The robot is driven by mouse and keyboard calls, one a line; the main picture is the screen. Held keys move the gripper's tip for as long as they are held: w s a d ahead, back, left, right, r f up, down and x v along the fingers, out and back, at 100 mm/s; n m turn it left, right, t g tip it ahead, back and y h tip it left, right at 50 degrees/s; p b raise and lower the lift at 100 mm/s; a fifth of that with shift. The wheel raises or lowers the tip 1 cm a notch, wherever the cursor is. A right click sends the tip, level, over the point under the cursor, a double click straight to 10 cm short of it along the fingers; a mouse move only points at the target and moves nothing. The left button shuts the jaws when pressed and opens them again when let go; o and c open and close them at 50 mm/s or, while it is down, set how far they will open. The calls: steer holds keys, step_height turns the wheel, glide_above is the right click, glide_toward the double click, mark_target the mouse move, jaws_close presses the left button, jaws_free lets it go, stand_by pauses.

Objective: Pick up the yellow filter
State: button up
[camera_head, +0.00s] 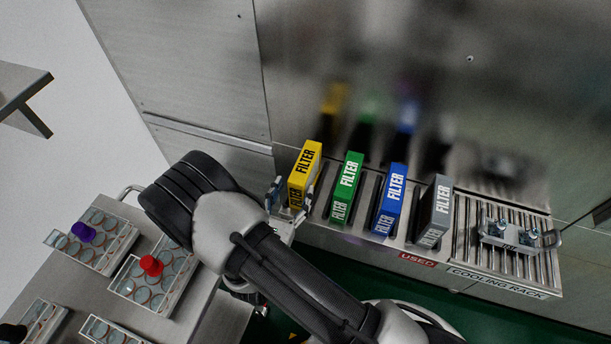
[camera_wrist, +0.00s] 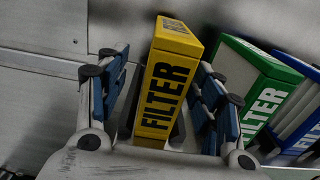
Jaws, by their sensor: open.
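The yellow filter (camera_head: 303,172) stands upright at the left end of a row of filters on a metal ledge. In the wrist view the yellow filter (camera_wrist: 168,85) sits between the two blue-padded fingers of my gripper (camera_wrist: 160,100), with a visible gap on its right side and a gap on its left. My gripper (camera_head: 291,194) is open around it in the head view. The lower part of the filter is partly hidden by my gripper.
A green filter (camera_head: 346,188) stands just right of the yellow one, close to my right finger. Blue (camera_head: 390,198) and grey (camera_head: 434,210) filters follow. A cooling rack (camera_head: 520,262) is further right. A metal wall (camera_head: 440,75) rises behind. Racks with purple (camera_head: 83,232) and red (camera_head: 151,265) caps stand lower left.

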steer(key=x, duration=0.3)
steer(key=b+x, duration=0.1)
steer(key=x, duration=0.1)
steer(key=shift+w+d+f, duration=0.2)
steer(key=shift+d+f, duration=0.1)
steer(key=shift+d, duration=0.2)
steer(key=shift+c, duration=0.5)
steer(key=c, duration=1.2)
